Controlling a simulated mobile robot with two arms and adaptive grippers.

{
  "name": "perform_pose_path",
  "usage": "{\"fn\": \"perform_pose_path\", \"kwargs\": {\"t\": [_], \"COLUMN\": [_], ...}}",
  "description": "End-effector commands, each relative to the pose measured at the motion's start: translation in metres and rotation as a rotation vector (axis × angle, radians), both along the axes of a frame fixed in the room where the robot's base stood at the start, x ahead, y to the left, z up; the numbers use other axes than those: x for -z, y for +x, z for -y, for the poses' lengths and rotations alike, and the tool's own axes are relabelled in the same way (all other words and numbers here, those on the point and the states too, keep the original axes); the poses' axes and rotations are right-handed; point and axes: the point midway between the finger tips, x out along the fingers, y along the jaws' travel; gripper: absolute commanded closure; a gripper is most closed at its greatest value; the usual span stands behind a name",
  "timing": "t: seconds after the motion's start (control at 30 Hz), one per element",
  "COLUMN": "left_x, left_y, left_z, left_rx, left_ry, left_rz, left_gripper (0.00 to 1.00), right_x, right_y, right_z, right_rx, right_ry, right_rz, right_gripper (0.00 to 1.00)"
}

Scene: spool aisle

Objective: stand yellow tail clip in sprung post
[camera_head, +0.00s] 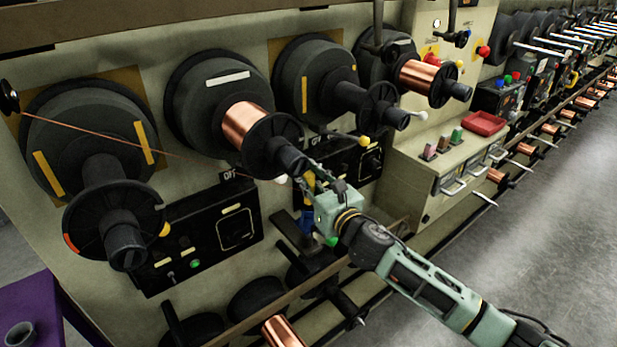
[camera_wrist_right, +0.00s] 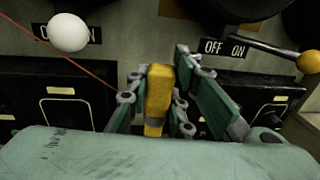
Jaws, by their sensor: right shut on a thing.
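The yellow tail clip (camera_wrist_right: 157,95) stands roughly upright between the green-grey fingers of my right gripper (camera_wrist_right: 160,78) in the right wrist view. The gripper is shut on it. In the head view my right gripper (camera_head: 315,186) is at the machine front, just below and right of a copper spool's dark end. The clip is mostly hidden there by the gripper. I cannot pick out the sprung post for certain; it may be hidden behind the gripper or wrist. My left gripper is not in view.
A yellow-knobbed lever (camera_head: 362,141) is close on the right. Dark control panels (camera_head: 215,235) lie behind. A red tray (camera_head: 485,123) sits farther right. The right-hand floor is clear.

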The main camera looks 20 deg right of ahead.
Motion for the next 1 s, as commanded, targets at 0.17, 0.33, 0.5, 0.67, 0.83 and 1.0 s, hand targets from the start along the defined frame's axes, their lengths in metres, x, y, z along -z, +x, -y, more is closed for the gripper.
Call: {"fn": "perform_pose_path", "kwargs": {"t": [0.17, 0.33, 0.5, 0.67, 0.83, 1.0], "left_x": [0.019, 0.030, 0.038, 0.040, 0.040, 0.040], "left_y": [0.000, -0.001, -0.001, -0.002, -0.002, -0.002], "left_z": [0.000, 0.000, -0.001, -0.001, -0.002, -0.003], "left_rx": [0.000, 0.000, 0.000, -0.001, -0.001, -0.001], "left_ry": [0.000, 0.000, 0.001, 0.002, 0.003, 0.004], "left_rz": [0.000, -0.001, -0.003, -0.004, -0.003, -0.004], "left_gripper": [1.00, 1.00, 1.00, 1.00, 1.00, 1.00], "right_x": [0.023, 0.038, 0.048, 0.052, 0.052, 0.052], "right_y": [0.000, 0.000, 0.000, 0.000, 0.000, 0.000], "right_z": [0.000, 0.000, 0.000, 0.000, 0.000, 0.000], "right_rx": [-0.001, -0.001, -0.001, -0.001, -0.001, -0.001], "right_ry": [0.001, 0.000, 0.000, 0.000, 0.000, 0.000], "right_rz": [0.001, 0.001, 0.001, 0.001, 0.001, 0.001], "right_gripper": [1.00, 1.00, 1.00, 1.00, 1.00, 0.77]}}
